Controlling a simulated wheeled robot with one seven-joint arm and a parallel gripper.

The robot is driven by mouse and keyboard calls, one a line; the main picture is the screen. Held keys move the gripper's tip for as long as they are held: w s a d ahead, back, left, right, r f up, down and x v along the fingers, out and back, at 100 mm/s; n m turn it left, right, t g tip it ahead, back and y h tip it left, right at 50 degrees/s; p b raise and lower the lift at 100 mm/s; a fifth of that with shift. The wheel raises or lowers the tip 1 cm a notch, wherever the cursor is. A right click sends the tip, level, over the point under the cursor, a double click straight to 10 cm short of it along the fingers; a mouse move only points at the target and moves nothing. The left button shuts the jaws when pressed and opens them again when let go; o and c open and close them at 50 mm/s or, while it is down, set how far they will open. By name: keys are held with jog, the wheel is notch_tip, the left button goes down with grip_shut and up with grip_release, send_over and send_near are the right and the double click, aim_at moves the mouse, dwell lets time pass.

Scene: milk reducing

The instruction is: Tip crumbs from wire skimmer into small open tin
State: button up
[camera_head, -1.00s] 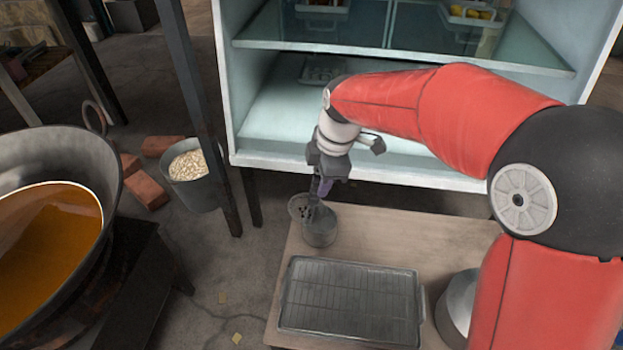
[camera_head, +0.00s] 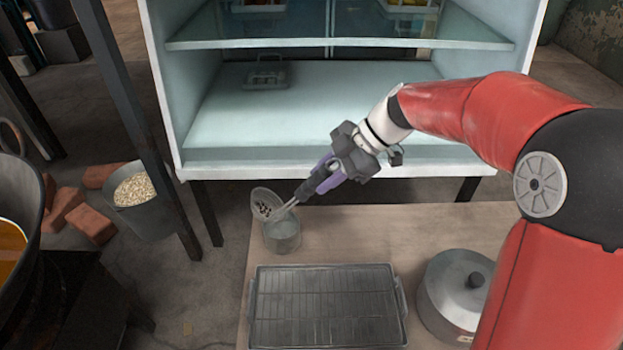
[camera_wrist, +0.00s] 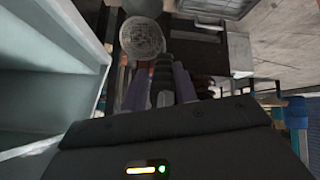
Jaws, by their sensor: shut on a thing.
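My gripper (camera_head: 309,191) is shut on the handle of the wire skimmer (camera_head: 266,204). The skimmer's round head is tilted and lies over the far left part of the small open tin's mouth, with dark crumbs showing in it. The small tin (camera_head: 283,237) stands on the wooden table at its far left. I cannot tell whether the skimmer touches the tin's rim. In the wrist view the skimmer's mesh head (camera_wrist: 142,38) shows beyond my gripper (camera_wrist: 163,95); the tin is not clearly seen there.
A tray with a wire rack (camera_head: 325,306) lies in front of the tin. A lidded metal pot (camera_head: 450,300) stands to its right. A pale cabinet (camera_head: 330,155) rises behind the table. A bucket of pale flakes (camera_head: 140,195) and a pan of amber liquid (camera_head: 12,245) are at left.

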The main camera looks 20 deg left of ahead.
jog(key=w+d+f+g+y+b, duration=0.2)
jog(key=d+f+y+b, duration=0.4)
jog(key=b, duration=0.3)
jog(key=shift+w+d+f+g, duration=0.2)
jog(key=shift+w+f+g, duration=0.2)
jog(key=shift+w+f, duration=0.15)
dwell(1.1)
